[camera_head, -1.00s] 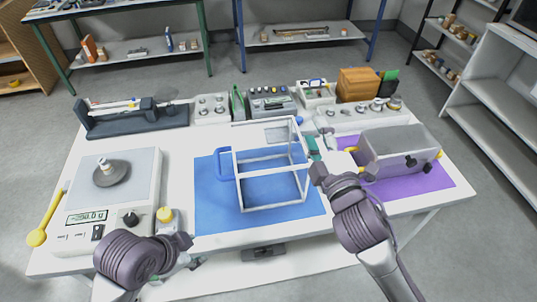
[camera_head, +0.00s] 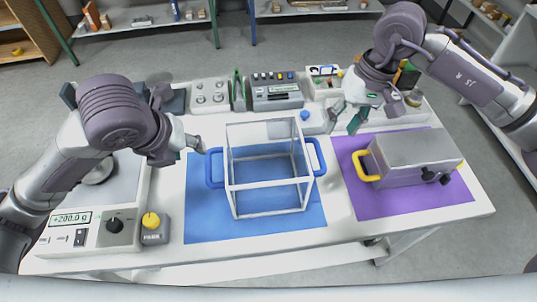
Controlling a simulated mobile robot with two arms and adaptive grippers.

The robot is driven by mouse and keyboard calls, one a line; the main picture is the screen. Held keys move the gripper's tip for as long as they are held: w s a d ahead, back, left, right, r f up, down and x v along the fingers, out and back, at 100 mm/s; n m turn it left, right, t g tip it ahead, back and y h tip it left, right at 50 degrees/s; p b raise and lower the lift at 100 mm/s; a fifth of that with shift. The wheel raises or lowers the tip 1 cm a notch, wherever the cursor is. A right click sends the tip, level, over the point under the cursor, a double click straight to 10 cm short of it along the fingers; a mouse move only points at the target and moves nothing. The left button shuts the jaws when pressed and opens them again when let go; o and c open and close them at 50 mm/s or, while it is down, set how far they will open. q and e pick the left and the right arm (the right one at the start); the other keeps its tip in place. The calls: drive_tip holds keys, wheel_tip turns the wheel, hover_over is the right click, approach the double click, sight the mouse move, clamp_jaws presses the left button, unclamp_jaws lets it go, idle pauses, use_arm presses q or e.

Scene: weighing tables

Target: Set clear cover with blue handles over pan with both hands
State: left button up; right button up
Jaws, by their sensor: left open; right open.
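The clear cover (camera_head: 268,188) is a see-through box with white edges. It stands on the blue mat (camera_head: 203,222), with a blue handle (camera_head: 215,170) on its left and another (camera_head: 316,157) on its right. The balance (camera_head: 118,232) is at the left, and its display reads +200.0 g. Its round grey pan (camera_head: 100,171) is partly hidden behind my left arm. My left gripper (camera_head: 193,148) is open and empty, above and left of the left handle. My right gripper (camera_head: 346,119) is open and empty, above and right of the right handle, apart from it.
A grey box (camera_head: 412,158) with yellow handles stands on a purple mat (camera_head: 383,205) at the right. Instruments, including a grey unit (camera_head: 276,94), line the table's back edge. A yellow-knobbed block (camera_head: 153,230) sits beside the balance. The blue mat in front of the cover is clear.

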sight(207, 161)
use_arm(q)
drive_tip(key=x, duration=1.3)
drive_tip(key=shift+a+f, duration=0.15)
drive_tip(key=shift+f, duration=0.15)
use_arm(e)
drive_tip(key=x, duration=1.3)
drive_tip(key=shift+d+f, duration=0.25)
drive_tip(key=shift+f, duration=0.1)
use_arm(q)
drive_tip(key=shift+c, duration=0.3)
use_arm(e)
drive_tip(key=shift+c, duration=0.4)
use_arm(q)
clamp_jaws()
use_arm(e)
drive_tip(key=c, duration=0.8)
use_arm(q)
drive_tip(key=shift+r, duration=0.1)
use_arm(e)
drive_tip(key=shift+r, duration=0.1)
